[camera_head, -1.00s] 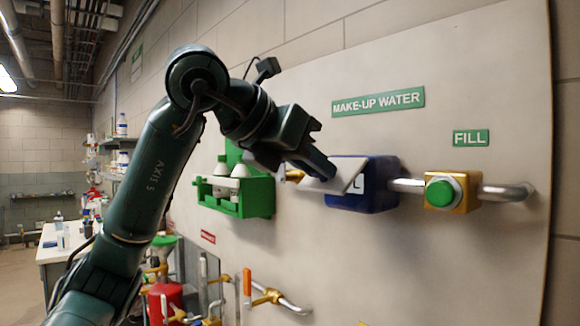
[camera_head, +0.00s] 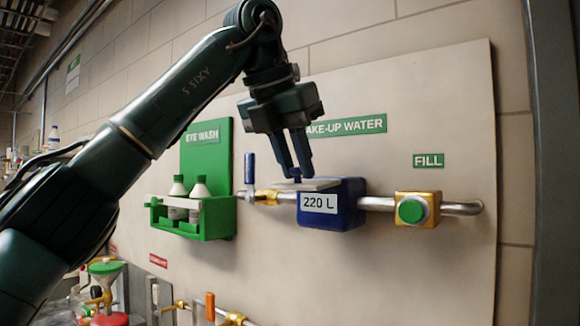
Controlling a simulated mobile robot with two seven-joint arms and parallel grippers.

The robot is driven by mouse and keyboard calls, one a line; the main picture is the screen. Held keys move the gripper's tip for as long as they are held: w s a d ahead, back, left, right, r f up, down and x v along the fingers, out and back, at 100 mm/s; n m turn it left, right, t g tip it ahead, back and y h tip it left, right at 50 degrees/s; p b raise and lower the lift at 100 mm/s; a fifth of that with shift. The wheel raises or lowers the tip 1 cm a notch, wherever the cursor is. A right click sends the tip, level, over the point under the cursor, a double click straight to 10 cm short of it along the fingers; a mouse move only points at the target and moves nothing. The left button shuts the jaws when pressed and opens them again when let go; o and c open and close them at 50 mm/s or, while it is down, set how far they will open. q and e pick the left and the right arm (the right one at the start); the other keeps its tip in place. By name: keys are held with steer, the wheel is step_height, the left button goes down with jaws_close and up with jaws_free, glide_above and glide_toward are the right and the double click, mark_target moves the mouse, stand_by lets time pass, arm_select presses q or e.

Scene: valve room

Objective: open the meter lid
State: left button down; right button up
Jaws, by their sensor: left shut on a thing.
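The water meter (camera_head: 345,215) is a blue box on the pipe under the MAKE-UP WATER sign. Its front display reads 220 L and is uncovered. The meter lid (camera_head: 318,186) is a pale grey flap, raised clear of the display and lying about level at the top of the box. My left gripper (camera_head: 296,172) points down from above. Its fingers are shut on the lid at its upper edge, where a small blue piece shows between the tips. The fingers partly hide the sign. My right gripper is not in view.
A green eye wash holder (camera_head: 210,218) with two bottles is on the panel left of the meter. A blue-handled valve (camera_head: 249,172) stands close to the lid's left. The green FILL button (camera_head: 411,209) is to the right. More valves and pipes lie below.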

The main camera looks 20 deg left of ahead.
arm_select(q)
steer(key=shift+w+d+r+g, duration=0.15)
steer(key=shift+r+g, duration=0.1)
steer(key=shift+g, duration=0.15)
steer(key=shift+r, duration=0.1)
stand_by(0.4)
steer(key=c, duration=1.3)
jaws_free()
steer(key=shift+w, duration=0.1)
